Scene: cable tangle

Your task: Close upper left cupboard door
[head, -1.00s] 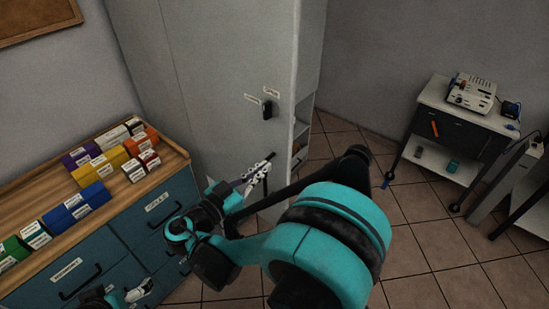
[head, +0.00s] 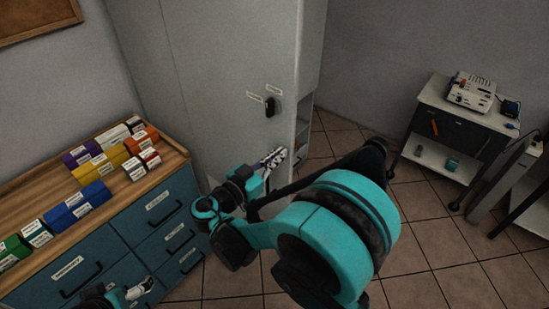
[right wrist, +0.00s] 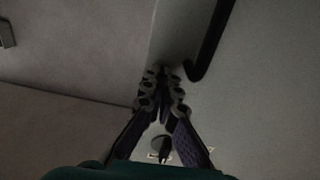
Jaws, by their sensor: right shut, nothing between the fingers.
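The tall grey cupboard (head: 220,75) stands at the back, with a pale door face that carries a small black handle (head: 272,106) and white labels beside it. Shelves show in a narrow opening past its right edge, low down. I cannot tell how far the door stands from its frame. My right gripper (head: 275,157) is shut and empty, below the handle and in front of the lower door face near its right edge. In the right wrist view its fingertips (right wrist: 162,88) are together, close to a pale panel edge, with a dark bar (right wrist: 208,45) up and right. My left gripper (head: 138,290) shows only partly at bottom left.
A teal drawer unit (head: 110,250) with a wooden top holding several coloured boxes stands at the left, beside the cupboard. A cart (head: 455,125) with a white device is at the far right. Tiled floor is free between. My right arm hides part of the floor.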

